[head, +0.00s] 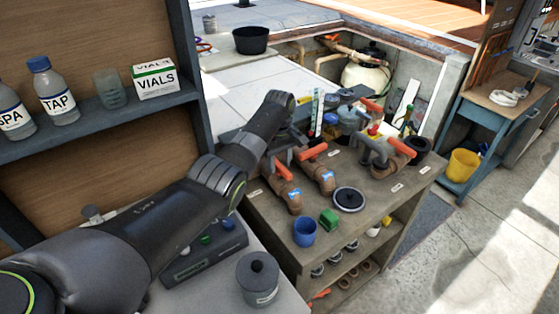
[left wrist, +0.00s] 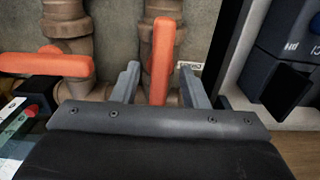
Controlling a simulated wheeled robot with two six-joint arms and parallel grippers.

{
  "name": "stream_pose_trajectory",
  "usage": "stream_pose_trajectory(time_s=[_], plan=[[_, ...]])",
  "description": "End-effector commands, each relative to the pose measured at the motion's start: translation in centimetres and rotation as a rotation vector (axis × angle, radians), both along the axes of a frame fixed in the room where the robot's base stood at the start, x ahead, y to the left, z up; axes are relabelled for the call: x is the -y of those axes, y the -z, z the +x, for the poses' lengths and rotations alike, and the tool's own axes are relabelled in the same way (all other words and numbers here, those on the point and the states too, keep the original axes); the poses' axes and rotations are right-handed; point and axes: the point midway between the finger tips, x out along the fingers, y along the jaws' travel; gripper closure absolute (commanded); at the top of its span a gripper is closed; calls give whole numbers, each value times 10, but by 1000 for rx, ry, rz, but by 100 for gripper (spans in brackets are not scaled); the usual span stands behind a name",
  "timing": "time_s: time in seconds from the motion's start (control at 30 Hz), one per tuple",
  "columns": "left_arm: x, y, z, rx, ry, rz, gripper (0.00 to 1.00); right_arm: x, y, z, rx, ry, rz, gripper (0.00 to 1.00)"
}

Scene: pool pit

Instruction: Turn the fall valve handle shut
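Two brown valves with orange lever handles stand on the bench near my left gripper (head: 283,150); their blue tags are too small to read, so I cannot tell which is the fall valve. In the left wrist view one orange handle (left wrist: 163,58) stands upright in the picture between the two grey fingers of my left gripper (left wrist: 159,88), with a gap on each side. The gripper is open around it. A second orange handle (left wrist: 45,65) lies crosswise to the left, outside the fingers. My right gripper is out of view.
More orange-handled valves (head: 401,147) stand to the right on the bench (head: 385,207). A blue cup (head: 304,232), a green block (head: 329,218) and a black round lid (head: 349,199) sit at its front. A dark box (left wrist: 285,60) stands close right of the left gripper.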

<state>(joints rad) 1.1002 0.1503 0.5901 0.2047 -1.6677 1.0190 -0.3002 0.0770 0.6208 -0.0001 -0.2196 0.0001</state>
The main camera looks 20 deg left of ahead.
Motion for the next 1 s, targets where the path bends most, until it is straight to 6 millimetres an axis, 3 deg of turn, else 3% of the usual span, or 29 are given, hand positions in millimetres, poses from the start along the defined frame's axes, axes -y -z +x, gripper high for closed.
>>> stream_pose_trajectory(time_s=[0.17, 0.5, 1.0], plan=[[0, 0, 0, 0, 0, 0, 60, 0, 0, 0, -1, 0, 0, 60], [0, 0, 0, 0, 0, 0, 100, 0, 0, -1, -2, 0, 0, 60], [0, -3, 1, 0, 132, 0, 100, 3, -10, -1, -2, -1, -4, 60]])
